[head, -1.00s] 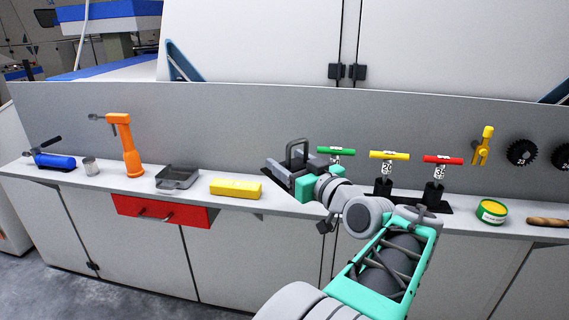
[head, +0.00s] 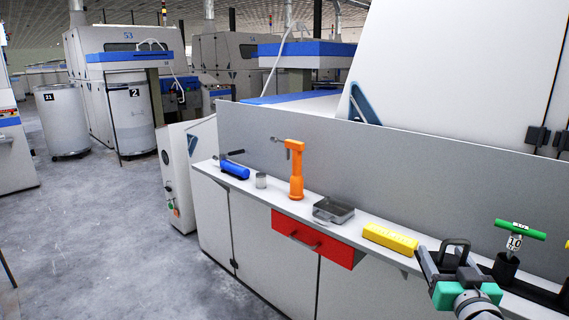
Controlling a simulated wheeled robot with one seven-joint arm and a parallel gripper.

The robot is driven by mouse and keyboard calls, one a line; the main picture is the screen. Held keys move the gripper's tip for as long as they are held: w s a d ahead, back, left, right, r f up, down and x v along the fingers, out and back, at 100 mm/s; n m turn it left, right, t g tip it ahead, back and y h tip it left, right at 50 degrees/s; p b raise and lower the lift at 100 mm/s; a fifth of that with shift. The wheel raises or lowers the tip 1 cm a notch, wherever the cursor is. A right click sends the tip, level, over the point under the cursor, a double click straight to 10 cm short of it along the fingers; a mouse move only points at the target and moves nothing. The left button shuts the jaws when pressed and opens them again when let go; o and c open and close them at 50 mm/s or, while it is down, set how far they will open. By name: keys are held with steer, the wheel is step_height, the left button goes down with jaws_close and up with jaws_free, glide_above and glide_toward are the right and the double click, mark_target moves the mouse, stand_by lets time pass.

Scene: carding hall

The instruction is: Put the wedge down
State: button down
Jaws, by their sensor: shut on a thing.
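My gripper (head: 456,264) is at the lower right of the head view, shut on a dark grey piece with an upright loop handle (head: 456,243). I take this piece for the wedge; its lower body is mostly hidden by the fingers and wrist. It appears in front of the narrow shelf (head: 290,206), just right of a yellow block. I cannot tell whether it touches the shelf.
The shelf carries a blue cylindrical tool (head: 235,170), a small grey cup (head: 261,180), an orange tool (head: 296,172), a grey tray (head: 333,211), the yellow block (head: 390,237) and a green T-handle (head: 520,230). A red drawer (head: 312,240) sticks out below. Open floor (head: 100,240) lies left.

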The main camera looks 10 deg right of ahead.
steer(key=w+a+f+n+y, duration=0.1)
steer(key=w+a+n+y, duration=0.15)
steer(key=a, duration=0.65)
steer(key=w+a+f+n+y, duration=0.15)
steer(key=a+y, duration=0.25)
steer(key=a, duration=0.5)
steer(key=w+a+f+n+y, duration=0.1)
steer(key=w+a+n+y, duration=0.25)
steer(key=a, duration=0.45)
steer(key=shift+m, duration=0.35)
steer(key=shift+w+a+r+p, duration=0.3)
steer(key=shift+r+p, duration=0.6)
steer(key=shift+p, duration=2.1)
steer(key=shift+w+a+r+p, duration=0.1)
steer(key=shift+w+r+p, duration=0.6)
steer(key=shift+p, duration=2.3)
steer(key=shift+w+a+r+p, duration=0.25)
steer(key=shift+r+p, duration=0.8)
steer(key=shift+p, duration=1.95)
